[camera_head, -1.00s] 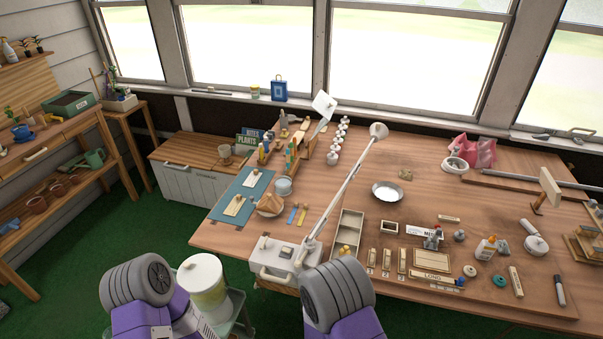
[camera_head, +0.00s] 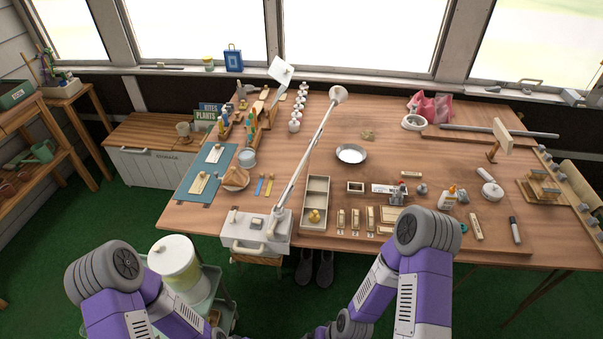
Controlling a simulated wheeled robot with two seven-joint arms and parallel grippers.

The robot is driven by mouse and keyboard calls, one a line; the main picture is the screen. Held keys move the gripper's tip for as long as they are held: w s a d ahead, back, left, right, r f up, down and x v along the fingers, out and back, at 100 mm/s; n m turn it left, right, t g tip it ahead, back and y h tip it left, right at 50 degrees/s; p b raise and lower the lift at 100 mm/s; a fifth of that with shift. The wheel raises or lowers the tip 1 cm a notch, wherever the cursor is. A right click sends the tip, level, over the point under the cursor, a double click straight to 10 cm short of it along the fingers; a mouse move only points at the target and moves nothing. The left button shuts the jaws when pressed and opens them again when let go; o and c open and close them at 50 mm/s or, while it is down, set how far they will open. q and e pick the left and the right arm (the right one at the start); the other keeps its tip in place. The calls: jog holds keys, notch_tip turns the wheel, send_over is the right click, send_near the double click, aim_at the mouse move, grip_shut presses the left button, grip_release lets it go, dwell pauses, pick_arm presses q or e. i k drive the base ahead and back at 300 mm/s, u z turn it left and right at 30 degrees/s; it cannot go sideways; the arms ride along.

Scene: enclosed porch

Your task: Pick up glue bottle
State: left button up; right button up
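My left arm comes in at the lower left beside a cart, and my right arm at the lower middle right. Neither gripper shows in this view.
A white lamp (camera_head: 308,165) rises from the bench's front left. A metal dish (camera_head: 351,154) and an open tray (camera_head: 315,200) stand near the middle. Right of the bottle are a round white tool (camera_head: 492,190) and a marker (camera_head: 515,230). Small wooden pieces lie left of the bottle.

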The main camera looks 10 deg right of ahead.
aim_at(447, 201)
jog(key=z, duration=3.05)
jog(key=i, duration=1.05)
jog(key=u, duration=2.95)
